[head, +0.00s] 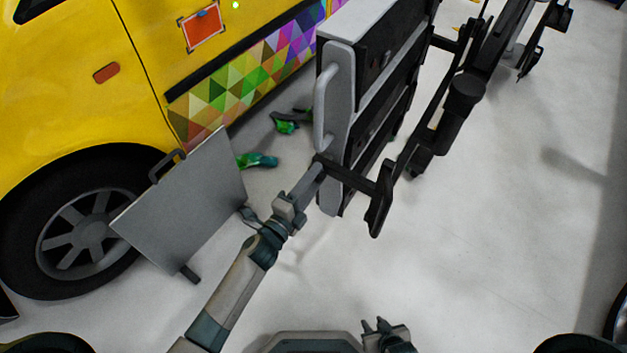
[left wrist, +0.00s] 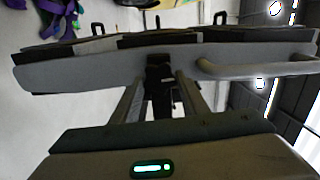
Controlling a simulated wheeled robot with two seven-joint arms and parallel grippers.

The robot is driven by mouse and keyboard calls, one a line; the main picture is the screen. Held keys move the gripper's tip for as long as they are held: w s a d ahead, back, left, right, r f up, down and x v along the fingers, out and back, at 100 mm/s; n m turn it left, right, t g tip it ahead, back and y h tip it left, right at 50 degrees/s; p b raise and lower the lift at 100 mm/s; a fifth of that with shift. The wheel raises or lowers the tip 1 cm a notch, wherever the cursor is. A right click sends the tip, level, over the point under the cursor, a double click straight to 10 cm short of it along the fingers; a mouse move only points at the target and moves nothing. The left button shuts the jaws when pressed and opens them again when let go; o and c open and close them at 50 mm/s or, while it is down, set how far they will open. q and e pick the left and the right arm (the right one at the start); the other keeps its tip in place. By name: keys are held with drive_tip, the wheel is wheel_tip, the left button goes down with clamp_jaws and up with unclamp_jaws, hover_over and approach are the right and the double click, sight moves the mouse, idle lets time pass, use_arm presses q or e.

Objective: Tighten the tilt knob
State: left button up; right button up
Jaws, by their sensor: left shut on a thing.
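The tilt knob seems to be the dark part (left wrist: 159,76) at the end of the grey-sided black tool unit (head: 334,120). My left gripper (head: 314,178) reaches to the lower end of this unit. In the left wrist view, the two fingers of my left gripper (left wrist: 160,98) stand on either side of the dark part and are shut on it. The fingers hide most of the knob in the head view. My right gripper (head: 384,330) is low in the head view, away from the unit; its finger gap is unclear.
A yellow van (head: 80,80) with a patterned stripe stands at left. A grey panel with a handle (head: 185,205) stands before its wheel. Green items (head: 258,160) lie on the floor. A black frame (head: 440,130) stands beside the unit. The floor at right is largely clear.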

use_arm(q)
drive_tip(key=shift+m, duration=0.6)
use_arm(e)
drive_tip(key=shift+s+d+f, duration=0.15)
use_arm(q)
drive_tip(key=o, duration=1)
drive_tip(key=shift+s, duration=0.15)
drive_tip(key=b+v, duration=0.2)
drive_tip(key=v, duration=1.5)
drive_tip(key=shift+s, duration=0.1)
use_arm(e)
drive_tip(key=shift+s+d+f+g+h, duration=0.2)
drive_tip(key=shift+s+d+f+g, duration=0.2)
drive_tip(key=shift+d, duration=0.2)
drive_tip(key=shift+s+d+f+g+h, duration=0.2)
drive_tip(key=shift+s+d+f+g, duration=0.05)
drive_tip(key=shift+s+d+g, duration=0.3)
drive_tip(key=shift+a, duration=0.3)
